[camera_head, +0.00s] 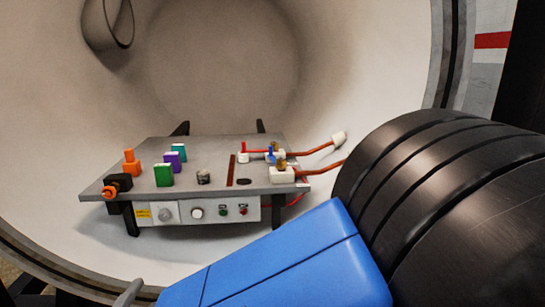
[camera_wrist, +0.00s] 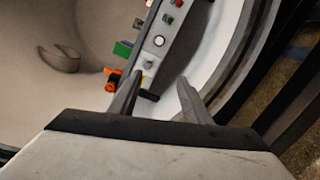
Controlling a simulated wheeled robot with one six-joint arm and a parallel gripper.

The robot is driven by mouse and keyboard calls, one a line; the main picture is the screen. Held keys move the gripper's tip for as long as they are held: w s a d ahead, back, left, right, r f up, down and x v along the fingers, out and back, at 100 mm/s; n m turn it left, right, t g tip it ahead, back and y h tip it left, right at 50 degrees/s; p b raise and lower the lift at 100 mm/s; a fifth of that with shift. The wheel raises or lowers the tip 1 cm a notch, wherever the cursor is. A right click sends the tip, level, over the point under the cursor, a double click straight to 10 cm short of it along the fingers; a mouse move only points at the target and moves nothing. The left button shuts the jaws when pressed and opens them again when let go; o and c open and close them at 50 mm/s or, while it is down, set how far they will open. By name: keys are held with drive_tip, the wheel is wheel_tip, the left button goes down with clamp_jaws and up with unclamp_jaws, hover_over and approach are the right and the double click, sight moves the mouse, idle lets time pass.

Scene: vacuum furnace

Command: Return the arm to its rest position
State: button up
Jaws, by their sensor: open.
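My gripper (camera_wrist: 160,98) shows in the wrist view with its two dark fingers apart and nothing between them. Beyond the fingers is the front panel of the grey workbench (camera_wrist: 168,45). In the head view my blue and black arm fills the lower right, in front of the bench, and the gripper itself cannot be made out clearly. The bench (camera_head: 215,152) stands on dark legs inside a round pale chamber (camera_head: 390,60).
On the bench stand a green block (camera_head: 163,176), a purple block (camera_head: 175,161), a teal block (camera_head: 179,151) and an orange piece (camera_head: 131,163). White connectors with copper pipes (camera_head: 315,149) are at its right. The chamber rim (camera_head: 452,60) curves close to my arm.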

drive_tip(key=w+d+m+g+h, duration=0.25)
drive_tip(key=w+d, duration=0.25)
drive_tip(key=d, duration=0.5)
drive_tip(key=w+d+m+g+h, duration=0.2)
drive_tip(key=w+d+m+g, duration=0.15)
drive_tip(key=d, duration=0.75)
drive_tip(key=w+d+m+g+h, duration=0.2)
drive_tip(key=w+d, duration=0.3)
drive_tip(key=d, duration=0.5)
drive_tip(key=s+d+f+m+g, duration=0.25)
drive_tip(key=d+m+g, duration=0.25)
drive_tip(key=d, duration=0.9)
drive_tip(key=s+d+m+y, duration=0.6)
drive_tip(key=s+d+m, duration=0.2)
drive_tip(key=s+d, duration=0.2)
drive_tip(key=shift+s+m+t, duration=0.3)
drive_tip(key=shift+s+m, duration=0.1)
drive_tip(key=shift+s, duration=0.55)
drive_tip(key=shift+y, duration=0.25)
